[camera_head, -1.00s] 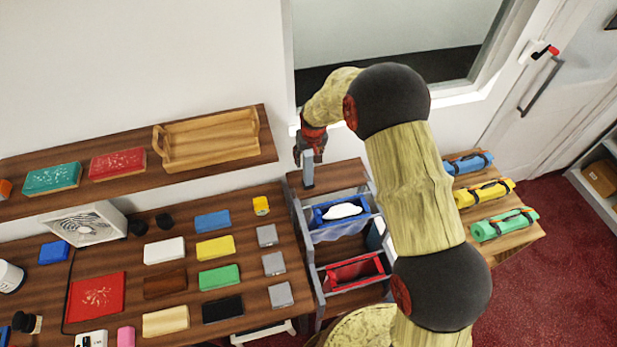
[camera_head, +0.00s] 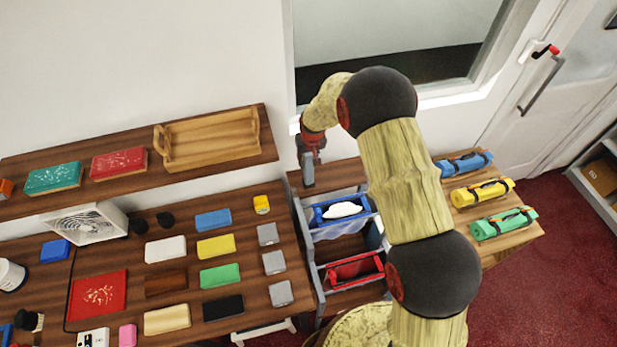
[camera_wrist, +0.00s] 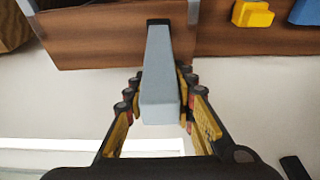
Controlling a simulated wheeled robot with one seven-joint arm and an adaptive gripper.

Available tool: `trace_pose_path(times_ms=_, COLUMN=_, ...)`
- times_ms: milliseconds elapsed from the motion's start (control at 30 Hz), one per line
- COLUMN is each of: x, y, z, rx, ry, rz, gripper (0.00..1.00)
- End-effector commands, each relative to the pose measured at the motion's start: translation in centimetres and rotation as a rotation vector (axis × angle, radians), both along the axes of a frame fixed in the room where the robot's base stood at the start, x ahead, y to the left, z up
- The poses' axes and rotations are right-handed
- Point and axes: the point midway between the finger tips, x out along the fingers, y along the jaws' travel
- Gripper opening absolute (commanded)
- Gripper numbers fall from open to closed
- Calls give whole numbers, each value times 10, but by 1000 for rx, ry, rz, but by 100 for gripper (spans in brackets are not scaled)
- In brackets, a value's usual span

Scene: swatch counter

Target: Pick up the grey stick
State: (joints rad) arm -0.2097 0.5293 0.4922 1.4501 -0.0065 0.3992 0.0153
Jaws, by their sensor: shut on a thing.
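The grey stick (camera_head: 308,170) stands upright over the wooden top of the small rack beside the counter. In the wrist view the grey stick (camera_wrist: 159,70) runs away from me between my fingers, with a dark far end over the brown top. My gripper (camera_head: 309,147) is shut on its upper part. In the wrist view my gripper (camera_wrist: 158,100) has a finger against each side of the stick. I cannot tell whether the stick's lower end touches the rack top.
The rack top (camera_head: 345,173) is otherwise bare. Below it are a blue bin (camera_head: 322,220) and a red bin (camera_head: 342,283). A counter (camera_head: 255,205) with several coloured swatches stands left. A shelf with a wooden tray (camera_head: 210,138) is above it. Rolled mats (camera_head: 483,192) lie right.

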Motion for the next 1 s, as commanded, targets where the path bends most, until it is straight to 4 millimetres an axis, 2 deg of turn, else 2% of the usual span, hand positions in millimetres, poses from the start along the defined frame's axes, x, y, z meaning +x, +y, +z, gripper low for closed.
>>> trace_pose_path(times_ms=367, x=0, y=0, z=0, rx=0, ry=0, rz=0, gripper=0)
trace_pose_path(times_ms=1000, x=1, y=0, z=4, rx=0, ry=-2, rz=0, gripper=0)
